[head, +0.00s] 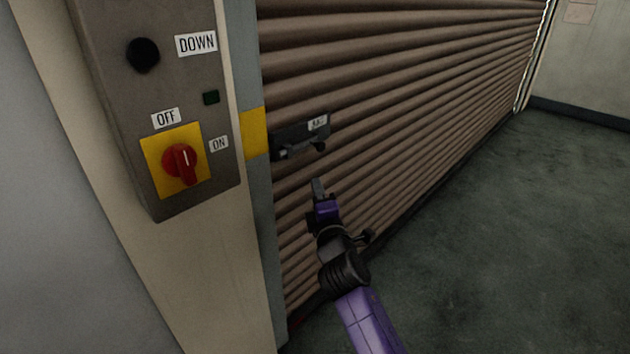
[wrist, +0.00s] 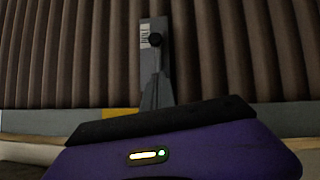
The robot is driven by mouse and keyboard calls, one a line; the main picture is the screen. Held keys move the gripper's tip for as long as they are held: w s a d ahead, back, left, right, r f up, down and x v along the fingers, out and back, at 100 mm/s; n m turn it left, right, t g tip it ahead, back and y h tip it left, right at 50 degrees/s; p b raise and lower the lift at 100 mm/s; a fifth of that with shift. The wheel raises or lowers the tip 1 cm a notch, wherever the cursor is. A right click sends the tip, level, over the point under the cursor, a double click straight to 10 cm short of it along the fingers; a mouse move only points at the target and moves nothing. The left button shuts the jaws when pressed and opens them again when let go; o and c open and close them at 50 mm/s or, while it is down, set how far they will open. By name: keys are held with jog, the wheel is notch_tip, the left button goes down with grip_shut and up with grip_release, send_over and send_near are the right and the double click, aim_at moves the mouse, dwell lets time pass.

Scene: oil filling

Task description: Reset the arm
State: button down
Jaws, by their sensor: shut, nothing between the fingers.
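My arm with its purple links reaches up from the bottom of the head view. My gripper (head: 318,188) is shut and empty, in front of the brown roller shutter (head: 420,90). It is just below a dark latch (head: 290,136) with a small white label, mounted at the shutter's left edge, and appears apart from it. In the wrist view, the gripper's fingers (wrist: 155,90) show above its purple body. The latch's label (wrist: 145,36) and dark knob show beyond the fingertips.
A grey control box (head: 110,110) hangs on the left post, with a black button, DOWN, OFF and ON labels, and a red rotary switch (head: 182,162) on a yellow plate. A yellow patch (head: 254,132) marks the door frame. The dark floor (head: 510,240) at right is clear.

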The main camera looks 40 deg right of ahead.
jog(key=shift+s+a, duration=0.1)
jog(key=shift+s, duration=0.05)
dwell(0.6)
jog(key=s+a+f+m+t+y+p, duration=0.1)
jog(key=s+a+m+t+y+p, duration=0.15)
jog(key=s+a+m+y, duration=1)
jog(key=s+a+g+p, duration=0.1)
jog(key=s+a, duration=0.3)
jog(key=s, duration=0.6)
jog(key=s+a+g+h+p, duration=0.1)
jog(key=s+a, duration=0.4)
jog(key=s, duration=0.5)
jog(key=s+a+g+h+p, duration=0.1)
jog(key=s+a, duration=0.3)
jog(key=s, duration=0.6)
jog(key=shift+a+r+g+p, duration=0.25)
jog(key=shift+g+p, duration=0.1)
jog(key=shift+g, duration=0.1)
